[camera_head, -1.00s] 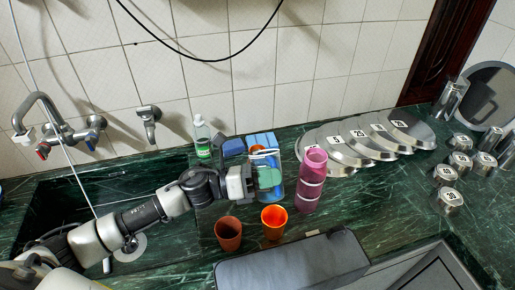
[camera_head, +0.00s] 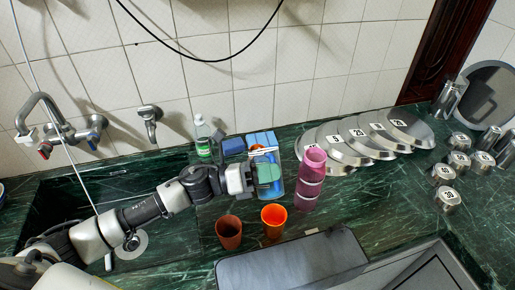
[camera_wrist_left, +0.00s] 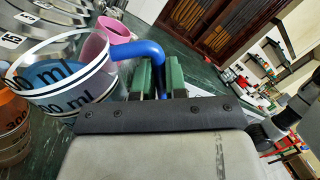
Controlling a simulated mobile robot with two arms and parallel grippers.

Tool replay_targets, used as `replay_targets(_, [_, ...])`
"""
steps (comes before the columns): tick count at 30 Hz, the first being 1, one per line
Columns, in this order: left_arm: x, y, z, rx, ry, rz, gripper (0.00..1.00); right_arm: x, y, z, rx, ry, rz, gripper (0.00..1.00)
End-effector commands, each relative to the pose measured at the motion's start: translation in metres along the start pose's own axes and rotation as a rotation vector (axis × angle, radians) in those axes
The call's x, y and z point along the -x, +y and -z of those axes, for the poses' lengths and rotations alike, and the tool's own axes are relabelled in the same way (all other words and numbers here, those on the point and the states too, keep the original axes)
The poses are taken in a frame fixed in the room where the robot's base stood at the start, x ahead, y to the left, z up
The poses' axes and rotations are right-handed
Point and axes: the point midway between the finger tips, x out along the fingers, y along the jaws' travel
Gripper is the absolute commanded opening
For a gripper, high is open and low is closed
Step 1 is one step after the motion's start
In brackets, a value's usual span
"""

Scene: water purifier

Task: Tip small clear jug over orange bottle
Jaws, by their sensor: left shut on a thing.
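My left gripper (camera_head: 268,174) is shut on the blue handle (camera_wrist_left: 140,50) of a small clear jug (camera_wrist_left: 62,75). The jug has a white rim and black ml markings, and looks tilted in the left wrist view. In the head view its rim (camera_head: 264,150) shows just beyond the green fingers, and the rest is mostly hidden. An orange container with black markings (camera_wrist_left: 12,128) shows at the left edge of the wrist view, beside the jug. In the head view a bit of orange (camera_head: 257,148) shows behind the gripper; I cannot tell its full shape. My right gripper is out of view.
A pink bottle (camera_head: 312,182) stands close right of my gripper. An orange cup (camera_head: 273,222) and a brown cup (camera_head: 229,233) stand in front. A green-labelled clear bottle (camera_head: 202,138) and a blue block (camera_head: 233,146) are behind. Numbered lids (camera_head: 345,150) lie right.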

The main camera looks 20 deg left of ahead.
Motion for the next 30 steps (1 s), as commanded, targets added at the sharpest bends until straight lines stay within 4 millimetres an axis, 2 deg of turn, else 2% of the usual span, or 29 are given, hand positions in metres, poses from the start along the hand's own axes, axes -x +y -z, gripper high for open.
replay_targets(30, [-0.0005, -0.0020, -0.0100, 0.059, -0.013, 0.002, 0.00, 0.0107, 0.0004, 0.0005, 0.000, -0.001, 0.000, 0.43])
